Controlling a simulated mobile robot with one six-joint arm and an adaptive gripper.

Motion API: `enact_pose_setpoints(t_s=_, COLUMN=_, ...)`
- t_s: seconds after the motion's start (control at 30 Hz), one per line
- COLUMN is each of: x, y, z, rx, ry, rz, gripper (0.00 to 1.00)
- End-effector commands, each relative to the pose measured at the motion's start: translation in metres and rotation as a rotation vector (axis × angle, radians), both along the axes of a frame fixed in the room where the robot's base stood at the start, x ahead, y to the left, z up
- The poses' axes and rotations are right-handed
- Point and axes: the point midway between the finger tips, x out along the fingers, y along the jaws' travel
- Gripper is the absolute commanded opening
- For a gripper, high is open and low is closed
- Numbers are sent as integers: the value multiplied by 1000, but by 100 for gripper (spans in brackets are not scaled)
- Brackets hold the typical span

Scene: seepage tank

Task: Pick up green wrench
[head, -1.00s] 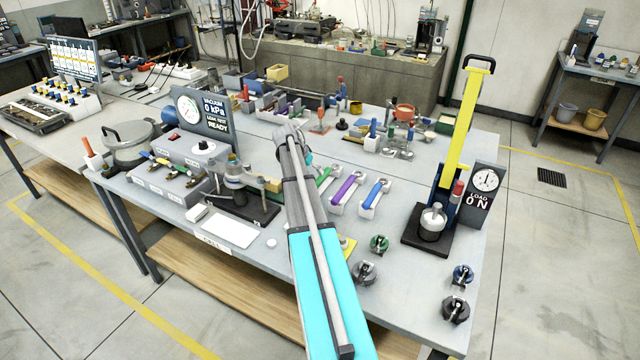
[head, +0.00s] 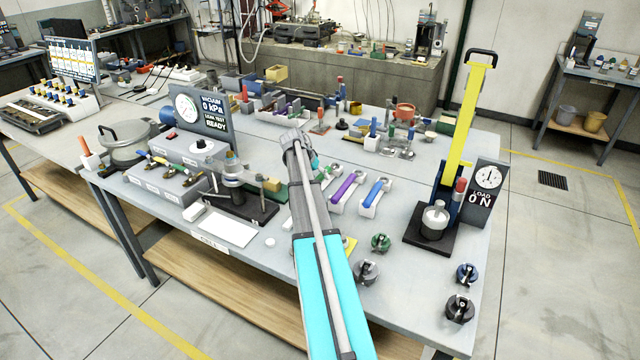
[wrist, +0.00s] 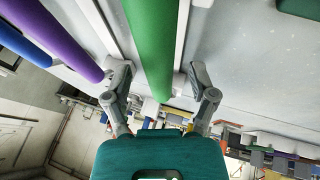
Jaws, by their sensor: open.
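The green wrench (wrist: 151,45) shows in the wrist view as a long green handle running between my gripper's two fingers. My gripper (wrist: 158,78) is open, with one finger on each side of the handle and visible gaps between. In the head view my arm covers most of the green wrench, and the fingertips are hidden.
A purple wrench (head: 346,187) and a blue wrench (head: 375,193) lie in white holders just right of my arm. A test stand with a dark base (head: 270,209) is close on the left. A yellow-lever press (head: 467,125) stands at right.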

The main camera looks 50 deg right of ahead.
Motion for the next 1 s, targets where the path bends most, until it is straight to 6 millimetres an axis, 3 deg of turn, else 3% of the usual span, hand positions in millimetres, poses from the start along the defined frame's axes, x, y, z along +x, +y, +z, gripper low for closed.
enact_pose_setpoints(t_s=0.13, x=-1, y=-4, z=-9, rx=0, ry=0, rz=0, gripper=74)
enact_pose_setpoints(t_s=0.8, x=-2, y=-5, z=-9, rx=0, ry=0, rz=0, gripper=74)
enact_pose_setpoints(t_s=1.0, x=-2, y=-5, z=-9, rx=0, ry=0, rz=0, gripper=37)
